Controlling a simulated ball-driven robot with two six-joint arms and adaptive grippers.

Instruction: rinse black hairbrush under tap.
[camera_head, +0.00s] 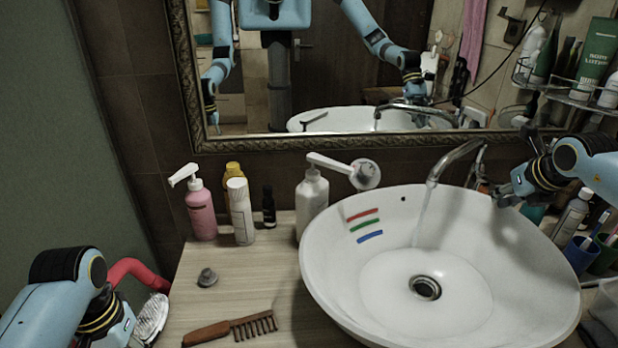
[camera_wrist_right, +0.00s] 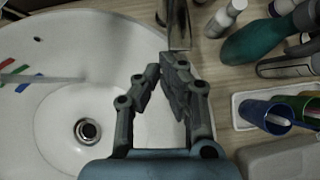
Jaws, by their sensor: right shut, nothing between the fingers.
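The tap (camera_head: 458,160) is running, and a stream of water (camera_head: 423,215) falls into the white basin (camera_head: 330,285). The tap also shows at the top of the right wrist view (camera_wrist_right: 178,25). My right gripper (camera_head: 503,196) is shut and empty at the basin's right rim, beside the tap base; its fingertips (camera_wrist_right: 164,68) show close together in the right wrist view. My left gripper (camera_head: 122,326) is at the lower left, next to a brush with pale bristles (camera_head: 152,318); its fingers are not clear. I cannot make out a black hairbrush.
A brown comb (camera_head: 230,328) lies at the counter's front. A grey stopper (camera_head: 207,278), pink pump bottle (camera_head: 201,212) and white pump bottle (camera_head: 312,203) stand left of the basin. Bottles and a blue cup (camera_head: 580,254) crowd the right. A red curved thing (camera_head: 140,272) is near my left arm.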

